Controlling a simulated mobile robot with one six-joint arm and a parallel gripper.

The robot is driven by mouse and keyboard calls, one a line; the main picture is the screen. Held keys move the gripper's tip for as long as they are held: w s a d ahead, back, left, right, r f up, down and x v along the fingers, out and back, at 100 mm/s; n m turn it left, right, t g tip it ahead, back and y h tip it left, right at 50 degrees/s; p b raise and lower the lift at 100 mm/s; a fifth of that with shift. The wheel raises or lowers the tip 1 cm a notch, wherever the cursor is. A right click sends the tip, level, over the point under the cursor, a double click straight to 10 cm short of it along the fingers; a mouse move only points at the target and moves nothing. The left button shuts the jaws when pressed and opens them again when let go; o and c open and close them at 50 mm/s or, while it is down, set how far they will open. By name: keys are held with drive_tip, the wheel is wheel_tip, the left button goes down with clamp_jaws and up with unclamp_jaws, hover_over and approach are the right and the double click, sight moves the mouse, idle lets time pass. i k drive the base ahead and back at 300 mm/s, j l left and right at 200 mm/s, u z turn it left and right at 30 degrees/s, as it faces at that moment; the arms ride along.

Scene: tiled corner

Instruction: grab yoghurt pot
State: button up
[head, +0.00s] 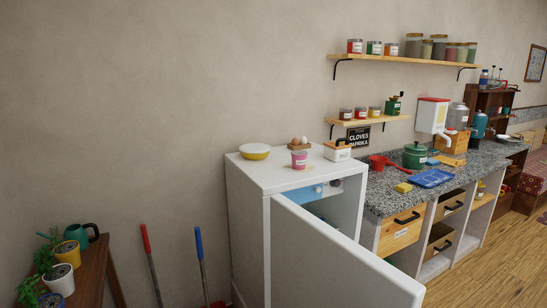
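A small pink pot with a pale label (299,159), which looks like the yoghurt pot, stands upright on top of the white fridge (270,176), near its front edge. Nothing covers it from this view. My gripper is not in view.
A yellow bowl (255,152), a wooden egg holder (301,146) and a white box (337,151) also stand on the fridge top. The fridge door (325,262) hangs open toward me. A granite counter (385,199) adjoins on the right; a plant table (92,272) stands left.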

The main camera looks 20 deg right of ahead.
sight(299, 156)
drive_tip(key=i+u, duration=0.35)
drive_tip(key=i, duration=1.5)
drive_tip(key=i+u, duration=0.2)
drive_tip(key=i, duration=0.2)
drive_tip(key=i+l+u, duration=0.2)
drive_tip(key=i, duration=0.2)
drive_tip(key=i+z, duration=0.1)
drive_tip(key=z, duration=0.35)
drive_tip(key=j+z, duration=0.1)
drive_tip(key=z, duration=0.4)
drive_tip(key=i+j+z, duration=0.1)
drive_tip(key=z, duration=0.35)
drive_tip(key=j+z, duration=0.1)
drive_tip(key=z, duration=0.4)
drive_tip(key=j+z, duration=0.15)
drive_tip(key=z, duration=0.3)
drive_tip(key=i, duration=0.05)
